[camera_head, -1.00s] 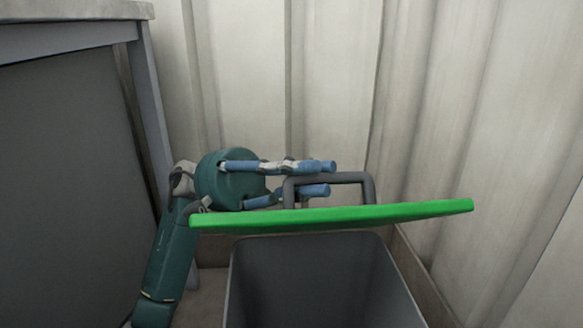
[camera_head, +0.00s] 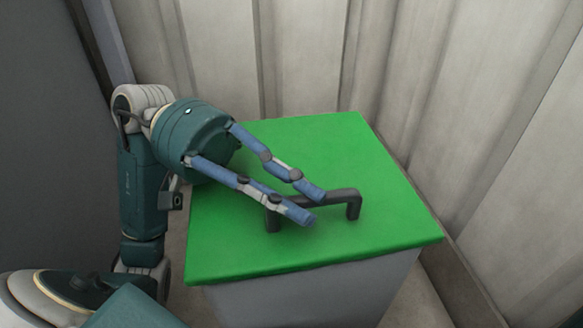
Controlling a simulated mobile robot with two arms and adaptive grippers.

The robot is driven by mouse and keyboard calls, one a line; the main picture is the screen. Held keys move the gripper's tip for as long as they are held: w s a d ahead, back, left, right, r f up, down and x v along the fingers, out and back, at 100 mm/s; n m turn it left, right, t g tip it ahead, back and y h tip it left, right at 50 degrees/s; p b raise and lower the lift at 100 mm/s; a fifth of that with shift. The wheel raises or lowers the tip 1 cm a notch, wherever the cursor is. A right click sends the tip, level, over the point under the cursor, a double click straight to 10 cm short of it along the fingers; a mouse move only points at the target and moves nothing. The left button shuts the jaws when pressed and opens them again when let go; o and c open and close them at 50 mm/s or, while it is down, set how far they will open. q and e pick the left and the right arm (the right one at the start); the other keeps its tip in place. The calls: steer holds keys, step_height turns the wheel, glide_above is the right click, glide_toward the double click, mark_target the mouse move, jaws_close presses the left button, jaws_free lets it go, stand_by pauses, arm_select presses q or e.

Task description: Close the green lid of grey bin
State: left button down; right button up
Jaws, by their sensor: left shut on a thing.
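The green lid (camera_head: 380,220) lies flat over the top of the grey bin (camera_head: 310,300), with its front edge along the bin's rim. A dark grey handle (camera_head: 345,199) stands up from the middle of the lid. My left gripper (camera_head: 316,207) reaches in from the left above the lid. Its two blue fingers are shut on the handle, one on each side of the bar, and hide part of it. The inside of the bin is hidden under the lid. My right gripper is not in view.
A pale corrugated wall (camera_head: 300,60) rises close behind the bin and along its right side. A dark grey panel (camera_head: 40,130) stands at the left. The floor shows only in narrow strips beside the bin.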

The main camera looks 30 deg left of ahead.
arm_select(q)
steer(key=shift+d+f, duration=0.1)
steer(key=shift+f, duration=0.3)
steer(key=shift+s+f, duration=0.1)
steer(key=c, duration=1.9)
jaws_free()
step_height(320, 180, up, 2)
glide_above(221, 188)
steer(key=shift+d, duration=0.25)
steer(key=shift+a, duration=0.2)
